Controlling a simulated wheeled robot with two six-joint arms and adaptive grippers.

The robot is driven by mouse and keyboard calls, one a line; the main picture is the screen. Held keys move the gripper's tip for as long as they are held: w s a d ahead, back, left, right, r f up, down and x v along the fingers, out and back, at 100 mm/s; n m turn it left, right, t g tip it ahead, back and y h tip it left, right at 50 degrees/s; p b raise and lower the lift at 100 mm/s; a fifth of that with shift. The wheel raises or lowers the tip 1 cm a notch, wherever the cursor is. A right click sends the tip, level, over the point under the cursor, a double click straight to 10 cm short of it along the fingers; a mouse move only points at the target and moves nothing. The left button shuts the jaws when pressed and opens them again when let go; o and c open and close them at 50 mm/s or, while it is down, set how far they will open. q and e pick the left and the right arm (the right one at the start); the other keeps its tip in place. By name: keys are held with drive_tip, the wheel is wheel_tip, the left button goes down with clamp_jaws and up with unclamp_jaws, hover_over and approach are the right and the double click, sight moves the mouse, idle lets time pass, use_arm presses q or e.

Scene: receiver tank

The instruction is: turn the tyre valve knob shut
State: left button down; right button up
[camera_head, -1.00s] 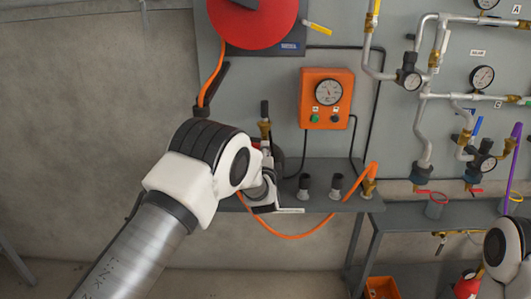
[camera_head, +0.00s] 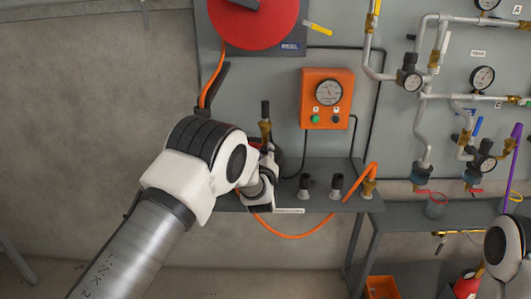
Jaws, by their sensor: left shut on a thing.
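A brass fitting with a black upright top (camera_head: 265,124) stands at the left end of the grey shelf (camera_head: 345,203), just behind my left gripper. My left gripper (camera_head: 271,172) is at this fitting's lower part, and its wrist covers most of the valve. A sliver of red shows beside the brass. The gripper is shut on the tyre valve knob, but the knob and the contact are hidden. Of my right arm only a white and black link shows at the right edge; its gripper is out of view.
An orange gauge box (camera_head: 326,98) is on the panel above the shelf. Two black-topped fittings (camera_head: 335,187) stand right of my left gripper. An orange hose (camera_head: 300,235) loops below the shelf. A red reel (camera_head: 252,20) hangs above. Pipework fills the right side.

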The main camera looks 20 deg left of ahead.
use_arm(q)
drive_tip(key=shift+a+r+m, duration=0.1)
drive_tip(key=shift+r+m, duration=0.05)
drive_tip(key=shift+m, duration=0.9)
drive_tip(key=shift+r+m, duration=0.1)
drive_tip(key=shift+m, duration=0.95)
drive_tip(key=c, duration=1.1)
unclamp_jaws()
drive_tip(key=shift+o, duration=1.2)
drive_tip(key=shift+w+f, duration=0.1)
drive_tip(key=shift+f, duration=0.05)
drive_tip(key=v, duration=1.2)
